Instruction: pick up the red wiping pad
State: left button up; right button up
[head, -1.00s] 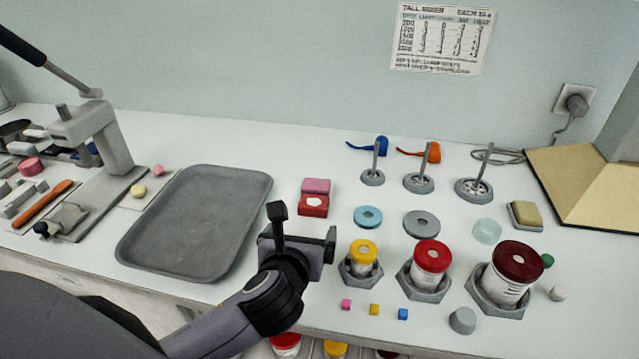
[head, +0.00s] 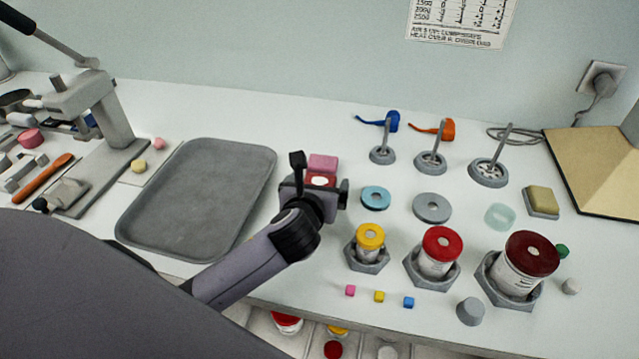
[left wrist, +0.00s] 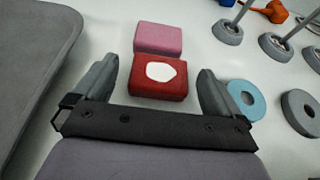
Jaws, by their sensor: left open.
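The red wiping pad (left wrist: 158,88) is a small red block with a white patch on top. In the left wrist view it lies on the counter between and just beyond the open fingers of my left gripper (left wrist: 157,90). In the head view the pad (head: 321,180) is partly hidden behind my left gripper (head: 320,187). A pink block (left wrist: 159,38) lies right behind the red pad, close against it. My left gripper is open and holds nothing. My right gripper is not in view.
A grey tray (head: 150,225) lies to the left of the pad. A blue ring (head: 375,198) and a grey ring (head: 432,208) lie to the right. Lidded jars, such as the yellow-lidded one (head: 370,238), stand in hexagonal holders nearer the front edge.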

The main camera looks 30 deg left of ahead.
pick_arm(q)
jog(key=shift+w, duration=0.15)
jog(key=c, duration=1)
jog(key=shift+c, duration=0.2)
